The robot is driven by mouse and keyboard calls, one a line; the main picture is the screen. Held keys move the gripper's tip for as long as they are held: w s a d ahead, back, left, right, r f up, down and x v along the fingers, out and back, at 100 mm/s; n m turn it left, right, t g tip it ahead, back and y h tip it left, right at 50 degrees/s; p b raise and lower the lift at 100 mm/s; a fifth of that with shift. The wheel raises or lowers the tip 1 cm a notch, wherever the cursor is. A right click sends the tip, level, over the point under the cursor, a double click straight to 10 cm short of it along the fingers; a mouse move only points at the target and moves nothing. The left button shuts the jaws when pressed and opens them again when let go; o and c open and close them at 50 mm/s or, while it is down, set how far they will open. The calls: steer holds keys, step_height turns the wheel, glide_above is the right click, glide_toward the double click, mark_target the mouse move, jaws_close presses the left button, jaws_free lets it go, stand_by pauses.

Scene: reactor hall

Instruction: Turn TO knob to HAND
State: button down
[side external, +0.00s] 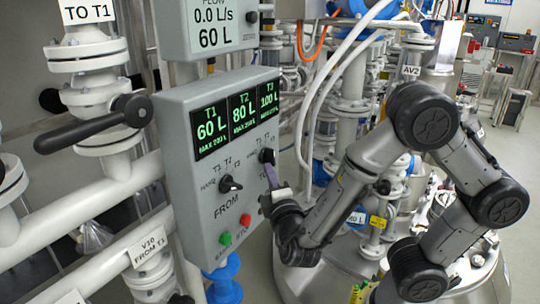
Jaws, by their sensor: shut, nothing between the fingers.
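The grey control panel (176,200) faces right in the side external view. Its TO knob (266,155) is black and sits on the right part of the panel, below the T3 display. The small labels around it are too fine to read fully, so I cannot tell its setting for sure. My gripper (270,174) is shut and empty. Its tips are just below the TO knob, close to the panel face; I cannot tell whether they touch the knob. The gripper hides part of the lettering under the knob.
The black FROM knob (230,184) is left of my gripper. A green button (225,239) and a red button (245,220) sit lower on the panel. A black valve lever (90,125) is at the left. White hoses (325,90) and pipes stand behind.

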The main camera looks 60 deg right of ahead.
steer(key=shift+d+f, duration=0.35)
steer(key=shift+d, duration=0.2)
steer(key=shift+d+f, duration=0.3)
steer(key=shift+d, duration=0.4)
stand_by(1.2)
